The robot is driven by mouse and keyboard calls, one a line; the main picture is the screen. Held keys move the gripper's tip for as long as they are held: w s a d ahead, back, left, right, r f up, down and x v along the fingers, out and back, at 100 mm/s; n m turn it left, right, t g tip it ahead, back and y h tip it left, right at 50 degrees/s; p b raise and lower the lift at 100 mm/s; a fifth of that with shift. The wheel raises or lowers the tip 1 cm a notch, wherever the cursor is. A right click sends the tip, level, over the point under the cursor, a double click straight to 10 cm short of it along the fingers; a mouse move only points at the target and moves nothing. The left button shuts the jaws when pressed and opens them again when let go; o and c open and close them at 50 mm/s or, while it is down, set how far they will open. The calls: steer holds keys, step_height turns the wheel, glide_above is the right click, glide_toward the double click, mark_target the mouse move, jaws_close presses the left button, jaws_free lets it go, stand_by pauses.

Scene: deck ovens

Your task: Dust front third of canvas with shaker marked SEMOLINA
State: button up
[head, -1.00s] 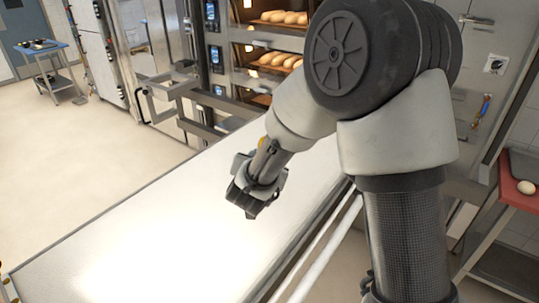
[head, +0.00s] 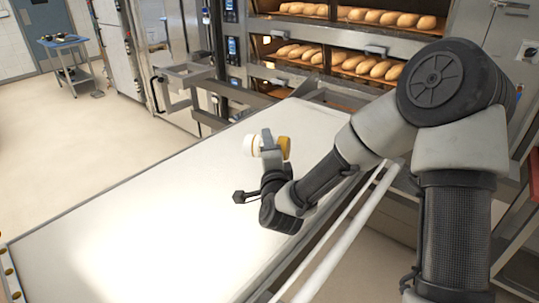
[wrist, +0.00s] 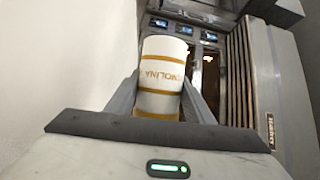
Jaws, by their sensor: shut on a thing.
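The shaker (head: 251,145) is white with yellow-orange bands and an orange end. It lies roughly sideways in the head view, held above the canvas. In the wrist view the shaker (wrist: 162,72) stands between my fingers, and SEMOLINA reads upside down on it. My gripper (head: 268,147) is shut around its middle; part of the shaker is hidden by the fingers. The canvas (head: 150,215) is a long, pale, flat surface running from lower left to the ovens. I cannot make out any dusting on it, and glare whitens its near part.
Deck ovens with loaves (head: 375,66) stand beyond the canvas's far end. A metal handle frame (head: 190,80) juts out near its far left corner. A white rail (head: 335,240) runs along its right side. Open floor (head: 75,140) lies to the left; a blue cart (head: 68,45) stands far off.

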steer(key=m+b, duration=0.1)
steer(key=f+m+t+b, duration=0.1)
steer(key=m, duration=0.1)
steer(key=m+b, duration=0.1)
steer(key=shift+a+f+m+t+b, duration=0.15)
steer(key=shift+f+m+t+b, duration=0.15)
steer(key=shift+t, duration=0.1)
steer(key=s+d+r+p, duration=0.1)
steer(key=s+d+p, duration=0.15)
steer(key=d, duration=0.55)
steer(key=w+d+p, duration=0.2)
steer(key=w+p, duration=0.1)
steer(key=w, duration=1.4)
steer(key=s+d+p, duration=0.2)
steer(key=d+p, duration=0.1)
steer(key=d, duration=0.5)
steer(key=s+a+b, duration=0.3)
steer(key=a+b, duration=0.9)
steer(key=a, duration=1.8)
steer(key=s+d+r+n+g+h+p, duration=0.1)
steer(key=d+r+n+g+h+p, duration=0.2)
steer(key=d+n+p, duration=0.3)
steer(key=s+d+r+n+g+h+p, duration=0.2)
steer(key=d+n+p, duration=0.4)
steer(key=n+p, duration=0.5)
steer(key=shift+s+d+r+g+h, duration=0.15)
steer(key=shift+d+r+g+h, duration=0.2)
steer(key=shift+r+g+h, duration=0.25)
